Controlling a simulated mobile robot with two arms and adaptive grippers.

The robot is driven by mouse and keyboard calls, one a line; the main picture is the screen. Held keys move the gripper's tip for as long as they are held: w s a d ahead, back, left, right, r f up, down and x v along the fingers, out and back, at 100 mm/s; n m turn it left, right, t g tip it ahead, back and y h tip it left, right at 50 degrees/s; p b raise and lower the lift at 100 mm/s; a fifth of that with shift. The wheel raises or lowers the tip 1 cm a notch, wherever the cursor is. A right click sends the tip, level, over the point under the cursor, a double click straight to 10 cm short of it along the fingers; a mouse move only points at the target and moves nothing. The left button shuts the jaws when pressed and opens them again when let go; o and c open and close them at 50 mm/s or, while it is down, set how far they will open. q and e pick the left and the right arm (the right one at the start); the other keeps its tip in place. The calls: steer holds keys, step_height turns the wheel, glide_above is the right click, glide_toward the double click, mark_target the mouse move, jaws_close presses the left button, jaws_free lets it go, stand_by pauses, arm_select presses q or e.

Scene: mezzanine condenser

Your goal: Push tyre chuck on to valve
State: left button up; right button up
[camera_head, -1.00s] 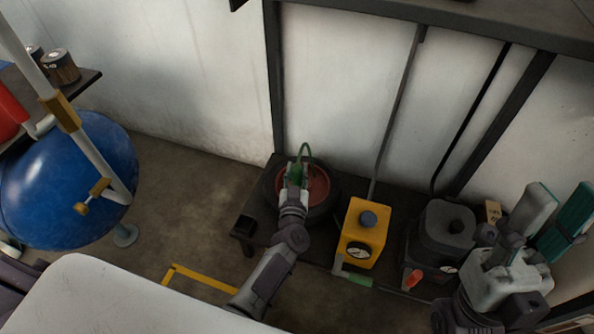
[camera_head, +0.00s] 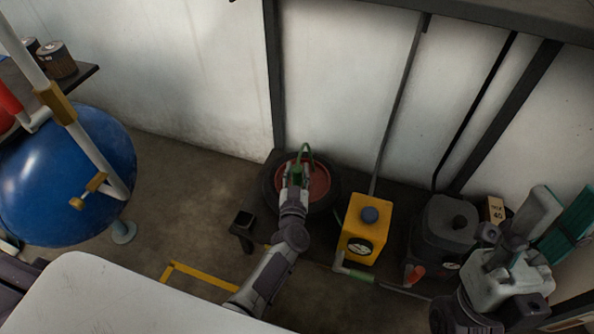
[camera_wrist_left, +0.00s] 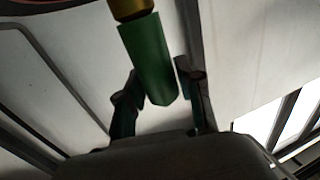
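The tyre (camera_head: 331,196), dark with a red hub (camera_head: 318,181), lies flat on a low dark bench against the wall. My right gripper (camera_head: 553,222) is open and empty at the right.
A yellow box with a gauge (camera_head: 366,228) and a dark grey canister (camera_head: 442,226) stand right of the tyre. A large blue tank (camera_head: 65,180) is at the left.

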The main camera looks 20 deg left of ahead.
arm_select(q)
steer(key=o, duration=0.3)
